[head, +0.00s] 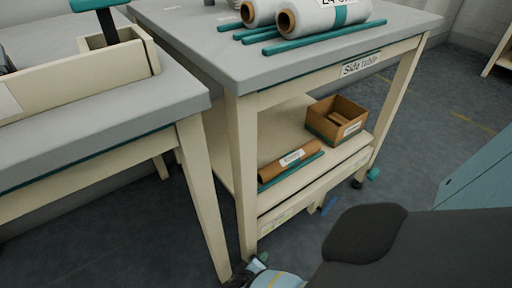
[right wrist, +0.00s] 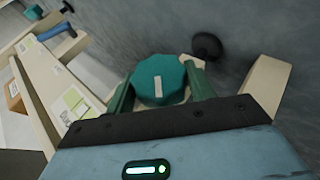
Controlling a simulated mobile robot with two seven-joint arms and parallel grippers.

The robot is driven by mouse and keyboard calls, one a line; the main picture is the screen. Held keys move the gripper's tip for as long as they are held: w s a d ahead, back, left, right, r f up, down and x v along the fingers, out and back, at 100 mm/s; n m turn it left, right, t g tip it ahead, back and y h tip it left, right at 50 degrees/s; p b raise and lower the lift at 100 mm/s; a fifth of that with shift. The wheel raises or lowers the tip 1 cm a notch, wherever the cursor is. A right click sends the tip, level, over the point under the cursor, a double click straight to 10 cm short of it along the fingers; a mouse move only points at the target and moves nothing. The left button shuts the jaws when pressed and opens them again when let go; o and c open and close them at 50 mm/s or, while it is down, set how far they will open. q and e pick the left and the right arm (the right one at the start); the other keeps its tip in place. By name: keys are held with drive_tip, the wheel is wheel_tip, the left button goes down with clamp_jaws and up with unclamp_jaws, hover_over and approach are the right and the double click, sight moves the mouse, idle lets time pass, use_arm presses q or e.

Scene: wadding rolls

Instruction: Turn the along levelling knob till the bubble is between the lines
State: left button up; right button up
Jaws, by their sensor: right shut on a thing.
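A teal faceted knob (right wrist: 160,78) with a white pointer mark fills the middle of the right wrist view. My right gripper (right wrist: 160,86) has its two green fingers on either side of this knob and is shut on it. In the head view part of my right gripper (head: 262,272) shows low at the foot of the side table's near leg, cut by the bottom edge. Another teal knob (head: 373,173) is at the far right foot; it also shows in the wrist view (right wrist: 33,12). I cannot make out a bubble or its lines. My left gripper is out of view.
The side table (head: 215,48) bears white rolls (head: 325,14) and teal bars. Its lower shelf (head: 235,138) holds a brown box (head: 337,120) and a brown roll (head: 290,160). A blue-handled thing (head: 328,205) is under the shelf. A grey bench (head: 90,115) stands at left.

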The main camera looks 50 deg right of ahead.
drive_tip(key=shift+h+b, duration=0.55)
drive_tip(key=shift+h, duration=0.05)
drive_tip(key=o, duration=1)
drive_tip(key=shift+c, duration=0.2)
drive_tip(key=shift+a, duration=0.1)
drive_tip(key=p+v, duration=0.3)
drive_tip(key=v, duration=0.4)
drive_tip(key=shift+a+r, duration=0.15)
drive_tip(key=shift+a, duration=0.1)
